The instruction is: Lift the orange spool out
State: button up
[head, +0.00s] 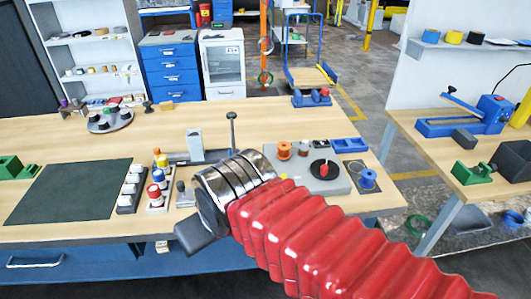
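The orange spool (285,150) stands upright at the back left of a grey plate (345,183) on the wooden table. A smaller orange-brown piece (304,148) is just right of it. My gripper (195,238) is at the table's front edge, left of and nearer than the spool, and apart from it. Only a dark block at the end of my metal wrist shows, so whether the fingers are open or shut is not clear. My red arm hides the plate's front left part.
A black disc with a red piece (323,169) is on the plate. A blue spool (368,179) and blue tray (349,144) are to the right. An upright rod (233,130) stands left of the plate. A dark mat (72,190) lies left, bare.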

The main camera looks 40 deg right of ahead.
aim_at(283, 154)
jog(key=u, duration=0.9)
jog(key=k, duration=1.25)
jog(key=z, duration=0.8)
jog(key=i, duration=1)
jog(key=z, duration=0.05)
